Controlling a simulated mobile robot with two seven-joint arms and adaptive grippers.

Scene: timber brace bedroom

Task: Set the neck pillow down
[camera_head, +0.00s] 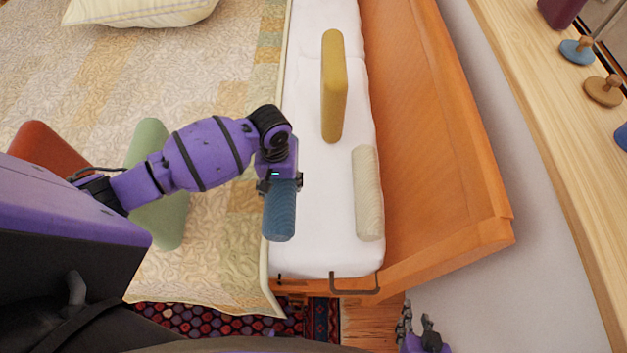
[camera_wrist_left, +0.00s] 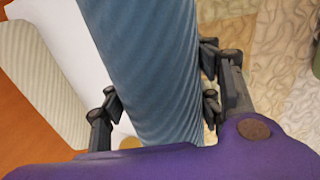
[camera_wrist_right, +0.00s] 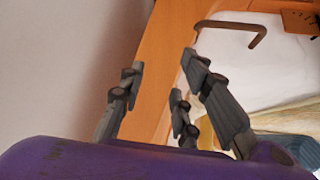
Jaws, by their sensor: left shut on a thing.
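The neck pillow looks to be the blue ribbed bolster (camera_head: 280,212). My left gripper (camera_head: 281,184) is shut on it, near the edge of the white mattress strip. The left wrist view shows the blue pillow (camera_wrist_left: 150,75) between the finger pads (camera_wrist_left: 160,102). I cannot tell whether its underside touches the bed. My right gripper (camera_head: 424,335) is at the bottom of the head view, off the bed end. In the right wrist view its fingers (camera_wrist_right: 158,95) are apart and nothing is between them.
A cream ribbed bolster (camera_head: 368,193) lies on the white mattress (camera_head: 305,130) by the wooden headboard (camera_head: 430,130). Green (camera_head: 160,222) and rust (camera_head: 48,148) cushions lie on the quilt (camera_head: 235,70). A wooden shelf (camera_head: 560,130) runs along the right.

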